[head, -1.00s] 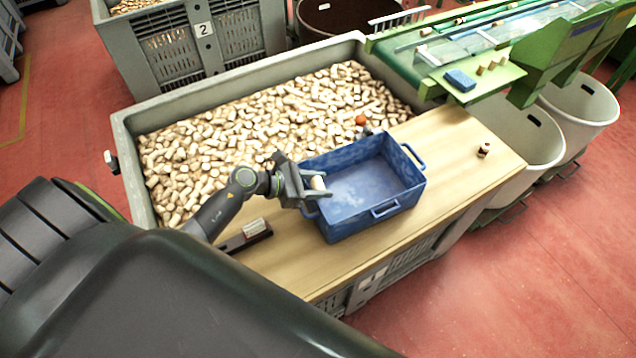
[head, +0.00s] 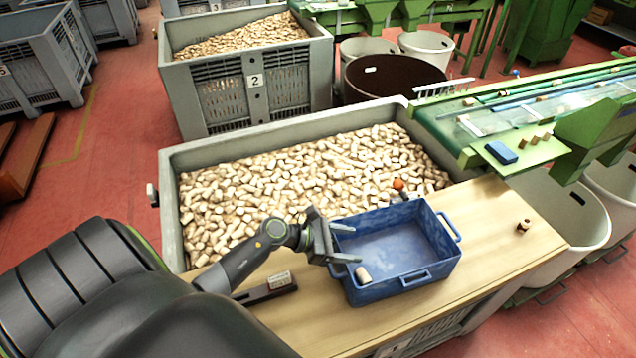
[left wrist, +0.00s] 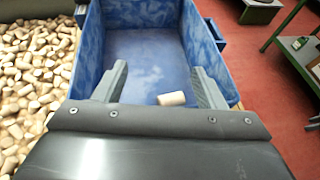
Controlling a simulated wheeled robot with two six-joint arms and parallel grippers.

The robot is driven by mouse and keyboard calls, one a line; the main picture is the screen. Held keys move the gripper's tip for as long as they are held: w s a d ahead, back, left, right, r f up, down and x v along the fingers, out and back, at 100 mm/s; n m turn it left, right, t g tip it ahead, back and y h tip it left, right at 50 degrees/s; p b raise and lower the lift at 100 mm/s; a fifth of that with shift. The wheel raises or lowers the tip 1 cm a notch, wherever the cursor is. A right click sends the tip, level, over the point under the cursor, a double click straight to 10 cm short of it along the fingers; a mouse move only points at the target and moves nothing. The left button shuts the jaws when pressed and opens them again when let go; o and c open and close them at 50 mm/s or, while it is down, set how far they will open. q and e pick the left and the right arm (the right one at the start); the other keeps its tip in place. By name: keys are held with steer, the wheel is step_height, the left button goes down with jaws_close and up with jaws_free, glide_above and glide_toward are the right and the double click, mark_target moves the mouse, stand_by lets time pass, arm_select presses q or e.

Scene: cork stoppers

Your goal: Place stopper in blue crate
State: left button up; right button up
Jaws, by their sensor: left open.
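The blue crate (head: 405,283) stands on the wooden table, and its inside fills the top of the left wrist view (left wrist: 140,18). A pale cork stopper (head: 363,275) shows at the crate's near left corner. In the left wrist view the stopper (left wrist: 171,98) lies on its side against the blue, near the right finger. I cannot tell whether it rests on the crate floor. My left gripper (head: 350,243) is open over the crate's left side, its fingers spread and apart from the stopper. My right gripper is not in view.
A big grey bin (head: 172,203) full of corks is behind the crate. A small orange ball-like thing (head: 398,184) shows behind the crate. A dark tray (head: 253,296) with a pale block lies left of it. A small brown cork (head: 523,226) stands on clear table at right.

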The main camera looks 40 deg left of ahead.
arm_select(q)
steer(key=b+v, duration=0.3)
steer(key=v, duration=0.8)
steer(key=shift+s, duration=0.2)
steer(key=shift+a, duration=0.15)
